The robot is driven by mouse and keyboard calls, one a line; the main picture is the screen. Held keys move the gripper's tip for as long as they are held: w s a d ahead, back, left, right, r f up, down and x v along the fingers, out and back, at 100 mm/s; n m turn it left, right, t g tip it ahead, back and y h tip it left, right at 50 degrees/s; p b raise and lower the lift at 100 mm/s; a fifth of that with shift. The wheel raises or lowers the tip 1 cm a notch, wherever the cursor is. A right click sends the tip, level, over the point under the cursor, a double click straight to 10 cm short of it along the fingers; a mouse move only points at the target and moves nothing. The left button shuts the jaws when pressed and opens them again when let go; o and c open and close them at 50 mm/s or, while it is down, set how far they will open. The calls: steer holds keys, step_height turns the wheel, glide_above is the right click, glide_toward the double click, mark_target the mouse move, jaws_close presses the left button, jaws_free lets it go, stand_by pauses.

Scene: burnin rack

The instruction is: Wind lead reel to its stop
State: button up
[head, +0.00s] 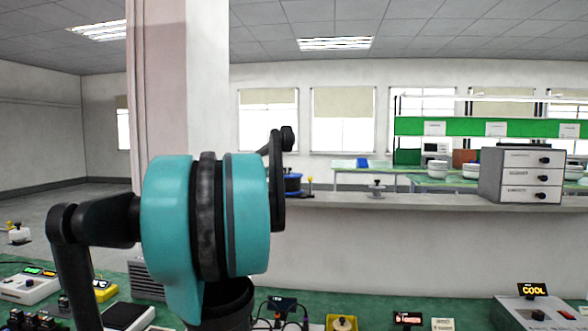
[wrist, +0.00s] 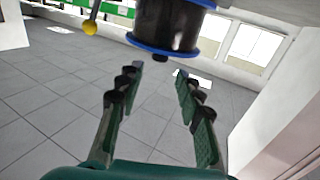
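The lead reel (wrist: 165,28), with blue flanges and a dark wound core, shows large at the top of the wrist view, cut off by the frame edge. A round yellow knob (wrist: 90,28) on a thin rod is to its left. My gripper (wrist: 158,76) is open and empty, with its fingertips just below the reel's lower flange in the picture; I cannot tell if they touch it. In the head view the blue reel (head: 293,183) sits on the ledge, partly hidden behind my arm, with a small yellow knob (head: 309,181) beside it. The stop cannot be made out.
The ledge (head: 425,203) runs across the head view. A small metal fixture (head: 377,188) and a grey drawer cabinet (head: 520,175) stand on it to the right. The green bench (head: 470,312) below holds several devices, including a box with a COOL display (head: 533,290).

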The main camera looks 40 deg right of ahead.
steer(key=x, duration=1.1)
steer(key=shift+w+d, duration=0.15)
steer(key=shift+d, duration=0.25)
steer(key=shift+c, duration=0.5)
jaws_close()
